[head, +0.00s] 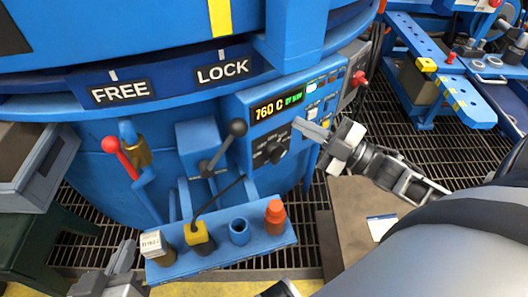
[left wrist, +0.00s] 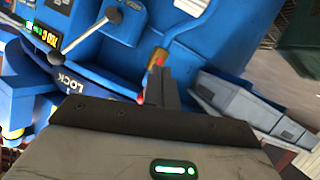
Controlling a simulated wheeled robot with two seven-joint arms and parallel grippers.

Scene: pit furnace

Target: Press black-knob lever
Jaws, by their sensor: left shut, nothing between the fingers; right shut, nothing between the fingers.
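The black-knob lever (head: 222,146) is on the blue furnace front, its arm slanting up right from a pivot to a black ball knob (head: 237,128). The knob also shows at the left of the left wrist view (left wrist: 55,58). My left gripper (head: 124,250) is shut and empty at the lower left, apart from the lever, below and left of it. Its fingers (left wrist: 165,82) show in the left wrist view near the red-knob lever's brass part. My right gripper (head: 299,124) is shut and empty, right of the black knob, in front of the control panel.
A red-knob lever (head: 112,146) stands left of the black-knob lever, under the FREE sign (head: 121,92). The LOCK sign (head: 222,70) is above. A blue shelf (head: 220,262) with several fittings sits below. A control panel (head: 290,100) reads 760 C. A grey bin (head: 40,165) stands left.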

